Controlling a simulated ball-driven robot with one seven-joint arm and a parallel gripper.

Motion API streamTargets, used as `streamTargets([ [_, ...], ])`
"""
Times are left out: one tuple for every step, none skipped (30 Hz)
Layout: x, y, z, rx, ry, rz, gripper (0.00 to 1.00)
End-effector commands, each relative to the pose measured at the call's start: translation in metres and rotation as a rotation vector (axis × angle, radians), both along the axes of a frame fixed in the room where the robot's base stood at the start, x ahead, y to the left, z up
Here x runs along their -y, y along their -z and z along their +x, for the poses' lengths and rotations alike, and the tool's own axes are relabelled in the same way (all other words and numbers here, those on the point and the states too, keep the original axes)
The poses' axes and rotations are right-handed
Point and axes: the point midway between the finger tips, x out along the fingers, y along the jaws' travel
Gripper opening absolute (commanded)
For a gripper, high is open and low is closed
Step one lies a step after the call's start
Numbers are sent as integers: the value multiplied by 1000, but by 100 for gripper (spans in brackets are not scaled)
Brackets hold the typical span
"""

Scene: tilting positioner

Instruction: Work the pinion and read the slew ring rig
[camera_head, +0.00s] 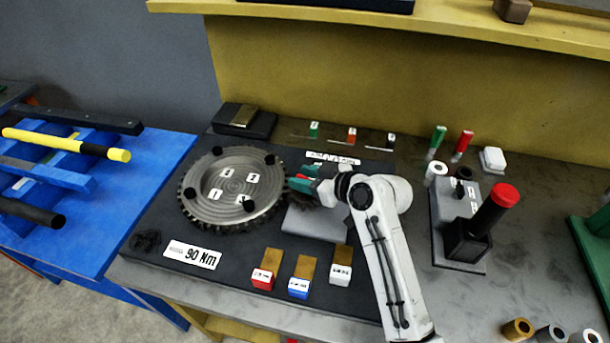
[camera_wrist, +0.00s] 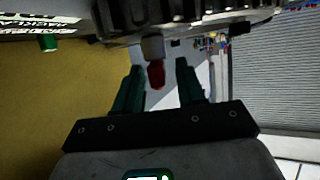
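The slew ring (camera_head: 268,208) is a large grey toothed wheel lying flat on a dark base plate (camera_head: 165,222). Its inner disc carries small number labels and black knobs. A small toothed pinion (camera_head: 304,201) sits at its right edge, largely hidden by my gripper. My gripper (camera_head: 301,179) has green fingers and is above the pinion. In the wrist view my gripper (camera_wrist: 158,78) has its fingers apart. A red-tipped grey peg (camera_wrist: 156,74) shows between them with gaps on both sides; I cannot tell its depth. Dark toothed edges (camera_wrist: 200,18) fill the top there.
A "90 Nm" label (camera_head: 192,254) and red (camera_head: 262,278), blue (camera_head: 299,287) and white (camera_head: 341,273) tagged blocks line the plate's front. A red-capped black post (camera_head: 488,215) stands right. A yellow shelf (camera_head: 480,28) overhangs behind. Blue table (camera_head: 155,185) is left.

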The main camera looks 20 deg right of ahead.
Motion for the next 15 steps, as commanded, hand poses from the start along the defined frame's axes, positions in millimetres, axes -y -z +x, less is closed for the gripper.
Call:
streamTargets([
  [-1,0,1,0,0,0,39],
  [-1,0,1,0,0,0,39],
  [-1,0,1,0,0,-1,39],
  [-1,0,1,0,1,0,39],
  [-1,0,1,1,0,0,39],
  [-1,0,1,1,0,0,39],
  [-1,0,1,1,0,0,39],
  [-1,0,1,1,0,0,39],
  [-1,0,1,1,0,1,36],
  [0,0,1,1,0,1,33],
  [0,0,1,1,0,1,30],
  [0,0,1,1,0,1,26],
  [0,0,1,1,0,1,23],
  [0,0,1,1,0,1,20],
  [0,0,1,1,0,1,16],
])
